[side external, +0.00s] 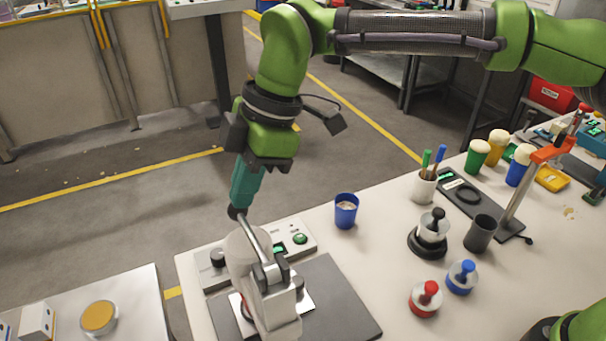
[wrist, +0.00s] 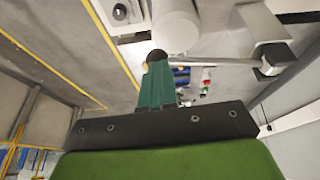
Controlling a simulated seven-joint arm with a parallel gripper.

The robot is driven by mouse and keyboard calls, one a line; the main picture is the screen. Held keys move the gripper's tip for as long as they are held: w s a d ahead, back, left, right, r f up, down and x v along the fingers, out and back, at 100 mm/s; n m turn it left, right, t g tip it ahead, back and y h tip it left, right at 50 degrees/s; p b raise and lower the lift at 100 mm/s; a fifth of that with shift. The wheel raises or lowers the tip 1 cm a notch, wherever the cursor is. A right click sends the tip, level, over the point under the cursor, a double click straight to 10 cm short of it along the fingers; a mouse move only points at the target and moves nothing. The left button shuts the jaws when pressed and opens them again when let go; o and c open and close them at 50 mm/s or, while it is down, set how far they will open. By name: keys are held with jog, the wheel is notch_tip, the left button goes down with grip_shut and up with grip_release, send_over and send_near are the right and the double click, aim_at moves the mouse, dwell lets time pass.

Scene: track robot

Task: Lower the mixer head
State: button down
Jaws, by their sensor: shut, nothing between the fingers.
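The mixer (side external: 272,305) is a white and grey machine standing on a dark mat at the front of the table. Its rounded light head (side external: 240,250) faces the back left; it also shows at the top of the wrist view (wrist: 176,25). A metal lever (side external: 256,238) rises from the mixer and slants up to the left, ending in a black knob (side external: 236,212). My gripper (side external: 240,200) points down with its teal fingers shut and empty. Its tips are at the knob, which shows right at them in the wrist view (wrist: 157,56). I cannot tell whether they touch.
A control panel with a green button (side external: 300,238) lies behind the mixer. A blue cup (side external: 346,211) stands to its right. Further right are a black-and-white knobbed object (side external: 432,232), a dark cup (side external: 481,233), and red (side external: 426,298) and blue (side external: 462,277) knobbed pieces.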

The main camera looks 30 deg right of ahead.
jog(key=shift+s+r, duration=0.1)
jog(key=shift+r, duration=0.25)
jog(key=v, duration=1.2)
jog(key=s+d+f+m+t, duration=0.2)
jog(key=s+d+f+m, duration=0.2)
jog(key=d+m, duration=0.3)
jog(key=s+d+f+m+t+h, duration=0.1)
jog(key=s+d+f+m, duration=0.3)
jog(key=d, duration=1)
jog(key=s+d+f+m+t+h, duration=0.1)
jog(key=s+d+f+m+t, duration=0.2)
jog(key=d+m, duration=0.7)
jog(key=shift+s+d+f+m+t, duration=0.4)
jog(key=shift+s+f+m, duration=0.2)
jog(key=shift+s+f, duration=0.35)
